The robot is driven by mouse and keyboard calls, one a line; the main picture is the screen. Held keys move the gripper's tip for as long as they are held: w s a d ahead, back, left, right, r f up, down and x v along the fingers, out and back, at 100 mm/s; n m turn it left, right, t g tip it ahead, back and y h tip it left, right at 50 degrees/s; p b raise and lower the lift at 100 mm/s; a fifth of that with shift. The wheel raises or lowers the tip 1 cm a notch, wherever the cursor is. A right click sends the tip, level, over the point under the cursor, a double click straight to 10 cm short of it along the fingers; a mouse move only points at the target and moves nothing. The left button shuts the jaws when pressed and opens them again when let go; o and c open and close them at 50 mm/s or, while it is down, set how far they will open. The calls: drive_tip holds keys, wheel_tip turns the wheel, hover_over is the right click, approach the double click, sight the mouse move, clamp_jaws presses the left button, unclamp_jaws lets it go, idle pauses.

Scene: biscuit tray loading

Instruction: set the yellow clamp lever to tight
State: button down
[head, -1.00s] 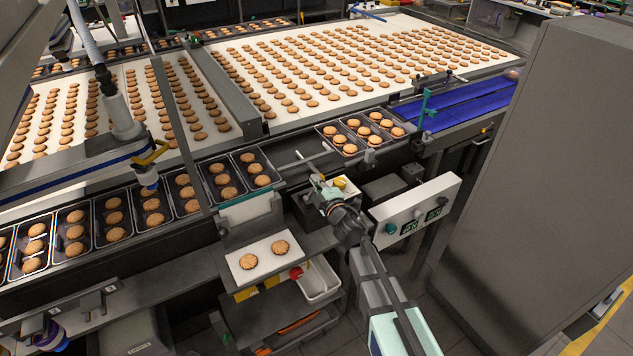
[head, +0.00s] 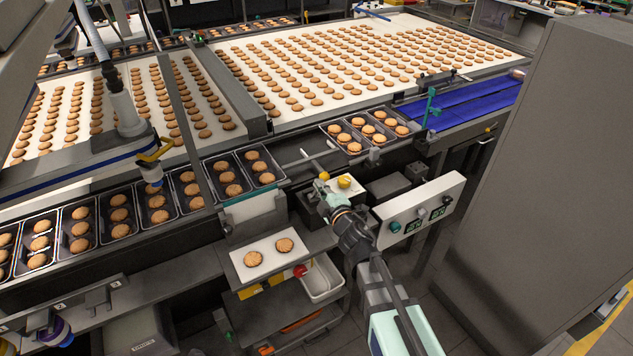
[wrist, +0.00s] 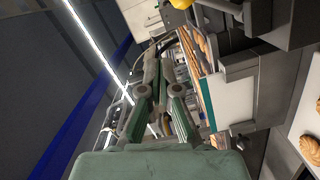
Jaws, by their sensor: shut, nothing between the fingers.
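Two small yellow parts show in the head view at the dark station below the belt gap. In the wrist view my gripper (wrist: 153,66) points ahead with fingers together. A yellow part (wrist: 180,3) is cut off at the top edge.
A grey control box (head: 420,212) stands close to the right of my wrist. A white board (head: 240,262) with two biscuits lies to the left, beside a white bin (head: 322,279). Biscuit trays line the conveyor behind. A tall grey cabinet (head: 560,170) fills the right.

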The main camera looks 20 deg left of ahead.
drive_tip(key=v, duration=0.5)
drive_tip(key=shift+s+d+r+b, duration=0.1)
drive_tip(key=shift+s+b, duration=0.05)
drive_tip(key=shift+b, duration=0.2)
drive_tip(key=s+d+f+m+g+h, duration=0.25)
drive_tip(key=d+f+m+h, duration=0.45)
drive_tip(key=d+f, duration=0.5)
drive_tip(key=s+d+f+m+g+h, duration=0.1)
drive_tip(key=d+f+m+g+h, duration=0.2)
drive_tip(key=d+f+m+h, duration=0.65)
drive_tip(key=s+d+f+m+g+y, duration=0.1)
drive_tip(key=s+d+f+g, duration=0.3)
drive_tip(key=s, duration=0.8)
drive_tip(key=s+d+f+m+g+y+b, duration=0.1)
drive_tip(key=s+d+f+m+g, duration=0.2)
drive_tip(key=s+d+f+g, duration=0.2)
drive_tip(key=s+d+f+m+g+y, duration=0.2)
drive_tip(key=s+d+f+g, duration=0.2)
drive_tip(key=s+d+f, duration=0.5)
drive_tip(key=s+f, duration=0.6)
drive_tip(key=s, duration=0.4)
drive_tip(key=shift+s+d+m+g, duration=0.2)
drive_tip(key=shift+d+m+g, duration=0.15)
